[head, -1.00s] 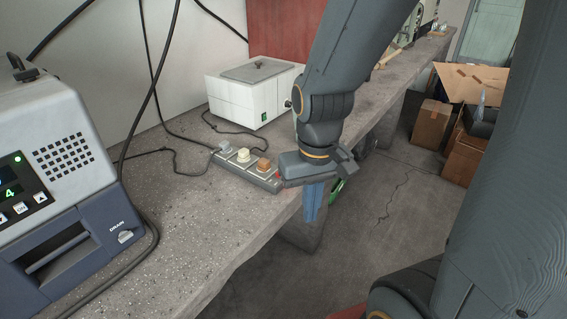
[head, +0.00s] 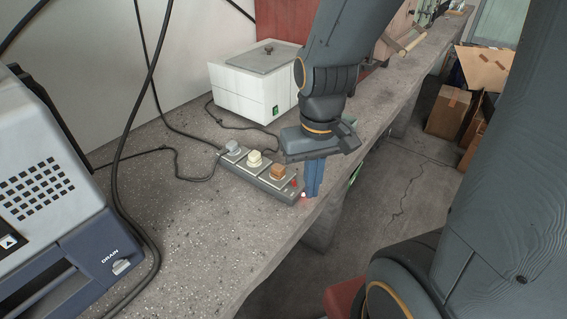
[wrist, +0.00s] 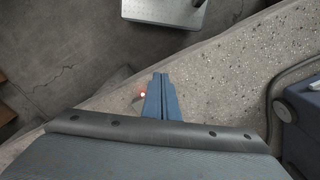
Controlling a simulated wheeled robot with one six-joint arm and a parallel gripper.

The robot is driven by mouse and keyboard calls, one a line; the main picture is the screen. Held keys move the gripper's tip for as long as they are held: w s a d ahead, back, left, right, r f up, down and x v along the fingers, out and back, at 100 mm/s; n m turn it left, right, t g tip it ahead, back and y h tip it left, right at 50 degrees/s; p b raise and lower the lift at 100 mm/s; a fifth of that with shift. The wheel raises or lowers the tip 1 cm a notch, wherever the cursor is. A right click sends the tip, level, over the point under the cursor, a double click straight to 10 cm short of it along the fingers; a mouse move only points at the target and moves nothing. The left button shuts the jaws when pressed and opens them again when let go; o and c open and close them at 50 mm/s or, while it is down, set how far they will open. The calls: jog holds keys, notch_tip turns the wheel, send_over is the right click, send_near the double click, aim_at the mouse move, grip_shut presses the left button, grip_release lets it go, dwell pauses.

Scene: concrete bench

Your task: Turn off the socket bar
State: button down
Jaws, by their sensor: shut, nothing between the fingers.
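The socket bar (head: 258,183) lies on the bench near its front edge, with a grey plug (head: 232,147), a cream plug (head: 254,158) and an orange-brown plug (head: 278,172) in it. A small red switch (head: 294,183) shows at its right end, and a bright red glow (head: 303,195) at that end's corner. My gripper (head: 313,192) points down, shut and empty, just right of that end; whether it touches is unclear. In the wrist view, the shut fingers (wrist: 162,82) have the red glow (wrist: 142,95) close at their left. The bar is mostly hidden there.
A white lidded box (head: 240,95) stands behind the bar. A grey and blue machine (head: 50,200) stands at the left with black cables around it. The bench's front edge runs close beside my gripper, with open floor and cardboard boxes (head: 447,108) beyond.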

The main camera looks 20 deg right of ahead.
jog(key=n+p, duration=0.7)
jog(key=p, duration=0.3)
send_over(288, 180)
jog(key=f, duration=0.2)
jog(key=shift+a, duration=0.1)
jog(key=shift+f+p, duration=1.25)
jog(key=shift+f, duration=3.7)
